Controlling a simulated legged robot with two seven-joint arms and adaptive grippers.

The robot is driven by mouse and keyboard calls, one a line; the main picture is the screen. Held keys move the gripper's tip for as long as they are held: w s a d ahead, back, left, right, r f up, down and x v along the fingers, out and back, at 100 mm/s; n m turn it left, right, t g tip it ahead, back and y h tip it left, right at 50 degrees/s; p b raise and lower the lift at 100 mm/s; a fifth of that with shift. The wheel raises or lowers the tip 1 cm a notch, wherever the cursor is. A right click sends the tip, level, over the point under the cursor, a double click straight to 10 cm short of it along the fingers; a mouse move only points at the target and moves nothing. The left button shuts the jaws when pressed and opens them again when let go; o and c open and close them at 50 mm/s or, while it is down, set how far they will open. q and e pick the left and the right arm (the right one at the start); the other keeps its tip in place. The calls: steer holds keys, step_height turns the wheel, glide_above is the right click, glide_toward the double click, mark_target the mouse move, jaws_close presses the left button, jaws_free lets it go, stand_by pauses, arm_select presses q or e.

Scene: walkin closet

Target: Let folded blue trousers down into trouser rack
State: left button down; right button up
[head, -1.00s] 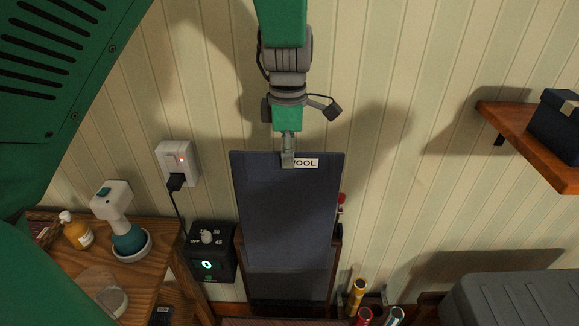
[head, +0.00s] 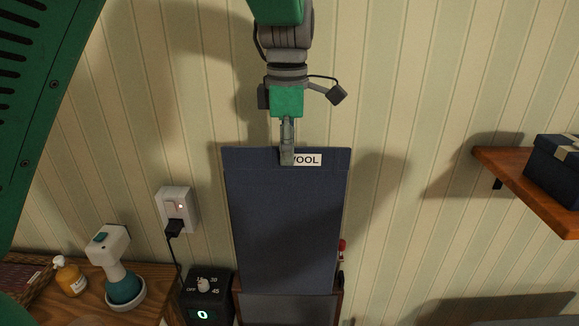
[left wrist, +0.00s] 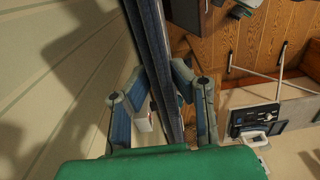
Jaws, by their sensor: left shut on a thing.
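The folded blue trousers (head: 285,215) hang flat and upright in front of the striped wall, with a white "WOOL" label at their top edge. My left gripper (head: 287,157) is shut on that top edge, partly covering the label. In the left wrist view the trousers (left wrist: 160,50) show edge-on between the fingers of my left gripper (left wrist: 168,112). The trouser rack (head: 290,308), a grey panel in a wooden frame, shows below the trousers' lower edge; the rest is hidden or cut off. I cannot tell whether the trousers touch it. My right gripper is not in view.
A black timer box (head: 205,295) stands left of the rack, wired to a wall socket (head: 177,210). A wooden table (head: 150,300) at lower left bears an amber bottle (head: 70,276) and a teal-and-white device (head: 122,285). A wooden shelf (head: 520,185) with a dark box (head: 557,170) is at right.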

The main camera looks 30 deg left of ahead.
arm_select(q)
step_height(320, 180, up, 8)
glide_above(287, 198)
steer(key=shift+w+a+r, duration=0.2)
steer(key=shift+w+a, duration=0.05)
steer(key=shift+w, duration=0.2)
step_height(287, 198, down, 19)
steer(key=b, duration=1.9)
steer(key=shift+f, duration=0.1)
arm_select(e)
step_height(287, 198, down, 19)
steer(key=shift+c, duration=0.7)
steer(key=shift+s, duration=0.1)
